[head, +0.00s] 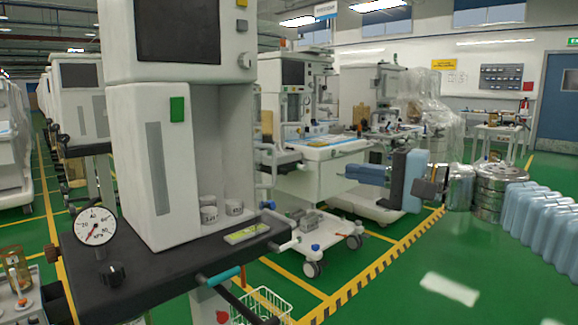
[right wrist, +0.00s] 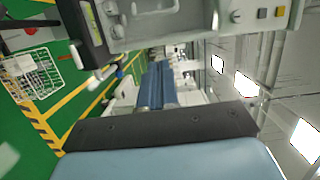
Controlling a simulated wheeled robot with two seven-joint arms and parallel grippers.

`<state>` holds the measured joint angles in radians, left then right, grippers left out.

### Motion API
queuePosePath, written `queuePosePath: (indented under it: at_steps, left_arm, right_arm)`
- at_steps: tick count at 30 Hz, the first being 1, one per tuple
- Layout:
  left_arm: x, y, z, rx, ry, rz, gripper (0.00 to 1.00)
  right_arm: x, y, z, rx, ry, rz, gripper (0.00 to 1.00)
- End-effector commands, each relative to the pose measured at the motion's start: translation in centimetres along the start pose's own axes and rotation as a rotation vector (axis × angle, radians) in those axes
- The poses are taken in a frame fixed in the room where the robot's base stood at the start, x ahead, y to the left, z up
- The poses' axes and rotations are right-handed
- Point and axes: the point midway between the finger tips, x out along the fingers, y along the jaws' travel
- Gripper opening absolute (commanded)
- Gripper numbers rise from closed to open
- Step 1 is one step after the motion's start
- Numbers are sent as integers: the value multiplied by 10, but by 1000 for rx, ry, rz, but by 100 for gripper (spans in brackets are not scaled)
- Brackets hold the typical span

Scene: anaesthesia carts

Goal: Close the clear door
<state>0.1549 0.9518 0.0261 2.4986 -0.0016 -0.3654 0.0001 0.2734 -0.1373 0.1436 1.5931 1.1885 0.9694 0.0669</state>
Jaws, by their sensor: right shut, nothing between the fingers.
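The nearest anaesthesia cart (head: 150,150) stands left of centre. It has a white panel with a green square and a grey strip. Right of that panel is an open-looking recess (head: 222,140) with small white canisters (head: 208,212) at its bottom. I cannot make out a clear door with certainty; any transparent pane is hard to see. My right gripper (head: 350,172) has blue fingers and is shut and empty. It is right of the cart, apart from it in the picture, pointing left. Its fingers also show in the right wrist view (right wrist: 158,72). My left gripper is not in view.
A dark shelf (head: 165,270) with a gauge (head: 96,226) and a teal-gripped handle (head: 224,276) juts out below the recess. A wire basket (head: 265,305) is low in front. More carts stand behind. Green floor between is clear.

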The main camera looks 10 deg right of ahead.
Motion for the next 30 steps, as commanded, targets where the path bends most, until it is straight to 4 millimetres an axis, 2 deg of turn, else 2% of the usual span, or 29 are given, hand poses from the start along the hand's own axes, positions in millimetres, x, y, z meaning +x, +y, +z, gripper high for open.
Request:
queuePosePath:
  at_steps: [14, 15, 21, 30]
  left_arm:
    - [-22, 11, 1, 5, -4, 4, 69]
    - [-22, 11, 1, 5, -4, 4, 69]
    - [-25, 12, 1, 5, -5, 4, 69]
    - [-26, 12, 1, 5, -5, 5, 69]
  right_arm:
    - [95, 0, 0, 5, -3, 5, 0]
    - [100, 1, 5, 3, -3, 4, 0]
    - [117, 2, 23, 3, -1, 4, 0]
    - [122, 3, 28, 1, 0, 5, 0]
